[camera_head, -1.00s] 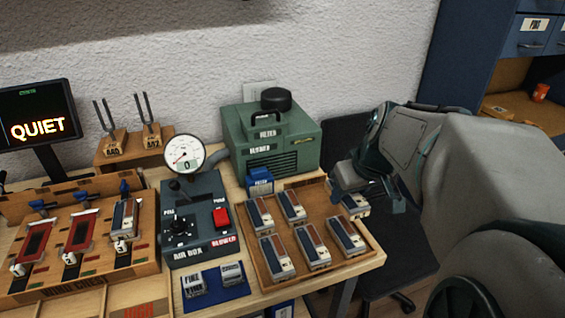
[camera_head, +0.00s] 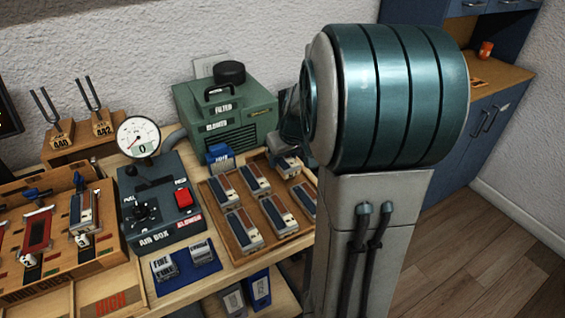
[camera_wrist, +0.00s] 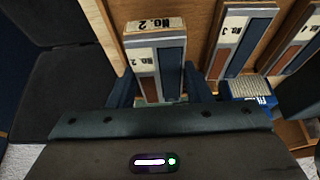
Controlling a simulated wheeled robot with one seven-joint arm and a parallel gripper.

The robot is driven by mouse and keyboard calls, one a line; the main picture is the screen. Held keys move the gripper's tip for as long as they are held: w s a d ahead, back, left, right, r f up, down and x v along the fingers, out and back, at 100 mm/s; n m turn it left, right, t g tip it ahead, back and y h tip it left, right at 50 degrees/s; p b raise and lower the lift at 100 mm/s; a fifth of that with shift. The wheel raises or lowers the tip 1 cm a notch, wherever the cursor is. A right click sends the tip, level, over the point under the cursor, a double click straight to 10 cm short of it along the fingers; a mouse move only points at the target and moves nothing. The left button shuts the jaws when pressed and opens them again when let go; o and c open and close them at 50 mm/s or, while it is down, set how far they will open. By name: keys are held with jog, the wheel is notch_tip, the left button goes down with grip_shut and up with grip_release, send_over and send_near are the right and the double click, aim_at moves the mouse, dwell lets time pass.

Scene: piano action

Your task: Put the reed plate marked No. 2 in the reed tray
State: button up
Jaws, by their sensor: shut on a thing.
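The reed plate marked No. 2 (camera_wrist: 156,55) is a grey block with a blue strip, a brown strip and a white label end. It stands between the two fingers of my gripper (camera_wrist: 160,88), which is shut on it. In the head view the plate (camera_head: 288,166) is at the back right corner of the wooden reed tray (camera_head: 280,245), with my gripper (camera_head: 287,148) above it and partly hidden by my arm. I cannot tell whether the plate rests on the tray floor. Other reed plates stand in the tray, one marked No. 3 (camera_wrist: 240,45).
A blue box (camera_head: 220,158) stands at the tray's back edge, near the green blower (camera_head: 228,115). The air box (camera_head: 158,205) is left of the tray. The wind chest (camera_head: 60,240) with reed plates is at far left. Floor lies open at right.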

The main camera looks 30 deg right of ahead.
aim_at(286, 161)
jog(key=shift+f, duration=1.25)
jog(key=shift+f, duration=0.1)
jog(key=shift+f+b, duration=0.15)
jog(key=shift+b, duration=0.2)
jog(key=o, duration=1)
